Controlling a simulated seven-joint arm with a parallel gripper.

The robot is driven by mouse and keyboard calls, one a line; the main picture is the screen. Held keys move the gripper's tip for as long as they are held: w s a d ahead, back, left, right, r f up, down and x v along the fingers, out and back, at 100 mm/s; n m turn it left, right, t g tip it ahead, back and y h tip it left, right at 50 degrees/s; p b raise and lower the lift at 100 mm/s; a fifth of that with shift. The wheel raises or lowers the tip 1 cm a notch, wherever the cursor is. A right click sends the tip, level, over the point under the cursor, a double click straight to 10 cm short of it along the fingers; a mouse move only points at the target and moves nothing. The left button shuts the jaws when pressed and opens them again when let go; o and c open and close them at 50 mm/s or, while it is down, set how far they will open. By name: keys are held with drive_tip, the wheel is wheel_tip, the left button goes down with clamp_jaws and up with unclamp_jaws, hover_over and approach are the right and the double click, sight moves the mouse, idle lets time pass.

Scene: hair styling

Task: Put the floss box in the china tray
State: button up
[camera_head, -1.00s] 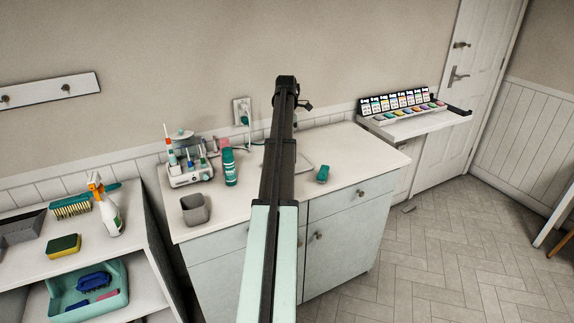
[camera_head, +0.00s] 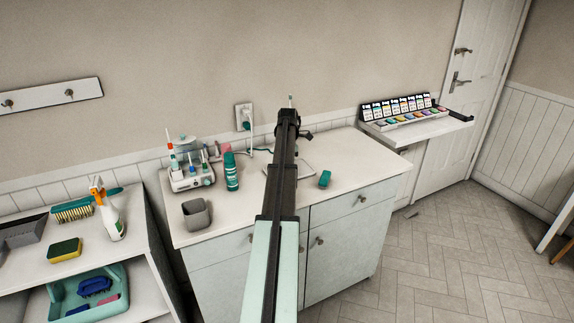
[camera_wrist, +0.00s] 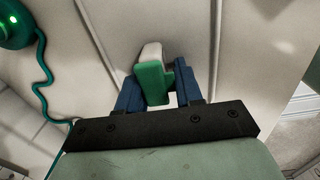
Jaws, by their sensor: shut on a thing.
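In the wrist view my gripper (camera_wrist: 158,82) is shut on a small green-and-white box (camera_wrist: 153,84), which I take to be the floss box. It sits between the two blue fingers, its white part beyond the green part. In the head view my arm hides most of the gripper. A flat, pale tray (camera_head: 306,168), probably the china tray, lies on the counter behind my arm, which covers its middle. A small thin thing (camera_head: 291,101) shows above the arm's end; I cannot tell whether it is held.
The counter's right side is mostly clear.

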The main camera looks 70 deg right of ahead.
drive_tip(key=shift+f, duration=0.1)
drive_tip(key=o, duration=1)
drive_tip(key=shift+o, duration=0.2)
wheel_tip(320, 180, up, 12)
drive_tip(key=shift+s+a, duration=0.15)
idle(0.4)
